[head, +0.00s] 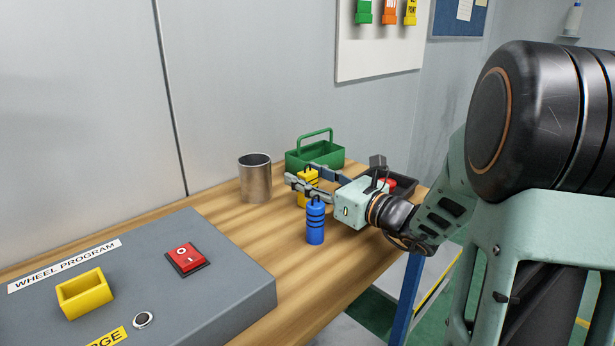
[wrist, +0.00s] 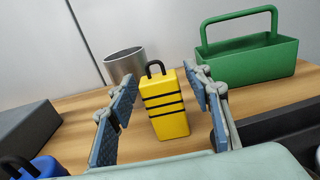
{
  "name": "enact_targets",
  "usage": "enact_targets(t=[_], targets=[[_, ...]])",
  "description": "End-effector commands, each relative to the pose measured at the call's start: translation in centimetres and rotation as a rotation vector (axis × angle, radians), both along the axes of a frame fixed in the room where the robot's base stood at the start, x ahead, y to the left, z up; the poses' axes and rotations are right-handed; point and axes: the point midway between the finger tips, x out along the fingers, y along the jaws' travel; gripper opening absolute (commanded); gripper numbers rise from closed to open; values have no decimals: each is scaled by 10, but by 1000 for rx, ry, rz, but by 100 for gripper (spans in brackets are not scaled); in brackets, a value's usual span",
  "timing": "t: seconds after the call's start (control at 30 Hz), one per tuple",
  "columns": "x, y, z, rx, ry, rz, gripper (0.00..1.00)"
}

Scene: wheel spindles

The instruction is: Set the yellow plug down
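The yellow plug (head: 307,190) is a block with black bands and a black loop handle. It appears to stand upright on the wooden table. It also shows in the middle of the wrist view (wrist: 166,108). My gripper (head: 302,178) is open, with its two fingers on either side of the plug. In the wrist view my gripper (wrist: 161,82) shows a clear gap between each finger and the plug, so it does not hold it.
A blue plug (head: 315,222) stands close in front of my gripper. A metal cup (head: 255,180), a green caddy (head: 328,157) and a dark tray (head: 405,184) are nearby. A grey console (head: 220,275) with a yellow square socket (head: 85,294) and red switch (head: 187,257) lies left.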

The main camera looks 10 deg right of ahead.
Motion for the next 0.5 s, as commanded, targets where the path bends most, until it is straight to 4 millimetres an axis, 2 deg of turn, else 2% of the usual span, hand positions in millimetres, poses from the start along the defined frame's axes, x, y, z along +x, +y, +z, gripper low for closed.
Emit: enact_targets(t=[0.2,0.33,0.5], targets=[[0,0,6,-1,-1,0,46],[-17,-13,5,-1,1,-5,46],[-49,-35,5,0,1,-6,46]])
